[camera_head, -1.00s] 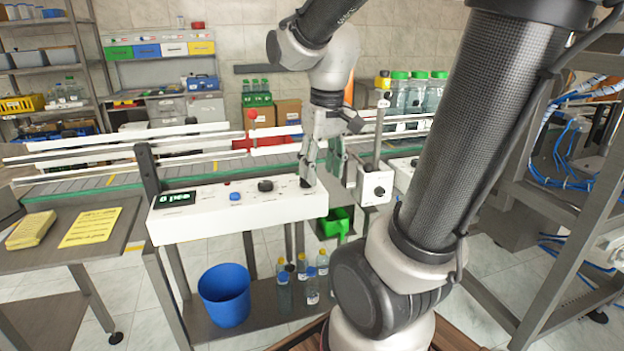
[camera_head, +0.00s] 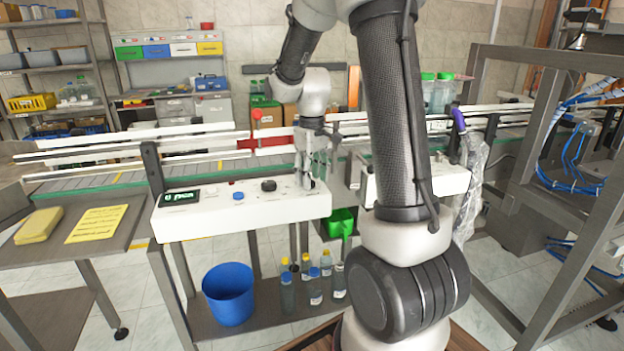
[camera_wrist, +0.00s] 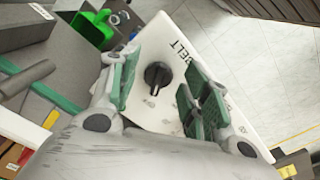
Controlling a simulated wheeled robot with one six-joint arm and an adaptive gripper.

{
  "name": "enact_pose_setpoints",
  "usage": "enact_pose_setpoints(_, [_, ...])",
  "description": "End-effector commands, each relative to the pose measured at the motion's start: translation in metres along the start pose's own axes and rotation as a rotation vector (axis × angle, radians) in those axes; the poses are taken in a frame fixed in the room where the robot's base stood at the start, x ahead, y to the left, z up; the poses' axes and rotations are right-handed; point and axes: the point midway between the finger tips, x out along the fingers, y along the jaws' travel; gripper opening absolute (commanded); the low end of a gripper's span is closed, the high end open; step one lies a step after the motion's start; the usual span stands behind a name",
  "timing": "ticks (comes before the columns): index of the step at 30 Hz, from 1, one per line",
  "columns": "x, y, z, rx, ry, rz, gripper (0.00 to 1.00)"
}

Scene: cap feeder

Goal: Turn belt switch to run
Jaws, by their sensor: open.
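The belt switch is a black rotary knob (camera_wrist: 158,76) with a pale pointer mark, on a white panel lettered "BELT" in the wrist view. In the head view the panel is the right end of a long white control box (camera_head: 240,212); the knob there is largely covered by my fingers. My gripper (camera_head: 309,176) points down over that end. In the wrist view my gripper (camera_wrist: 163,84) is open, with one green-padded finger on each side of the knob. I see gaps between pads and knob, and cannot tell the height difference.
The control box also carries a green display (camera_head: 182,197), a blue button (camera_head: 238,196) and another black knob (camera_head: 268,185). Conveyor rails (camera_head: 90,165) run behind it. A green scoop (camera_head: 341,222) hangs below its right end. A blue bin (camera_head: 229,293) and bottles stand on the shelf below.

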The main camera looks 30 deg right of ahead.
Motion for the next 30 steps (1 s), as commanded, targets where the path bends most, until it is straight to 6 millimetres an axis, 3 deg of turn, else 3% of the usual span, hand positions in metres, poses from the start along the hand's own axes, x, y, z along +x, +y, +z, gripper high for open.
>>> enact_pose_setpoints(3, [0.0091, -0.0002, 0.0005, 0.0, -0.001, 0.0, 0.47])
enact_pose_setpoints(11, [0.0111, -0.0002, 0.0004, 0.001, 0.0, 0.0, 0.47])
enact_pose_setpoints(18, [0.0108, -0.0002, 0.0004, 0.001, 0.0, 0.0, 0.08])
enact_pose_setpoints(30, [0.0106, -0.0008, 0.0002, 0.058, 0.001, 0.0, 0.08])
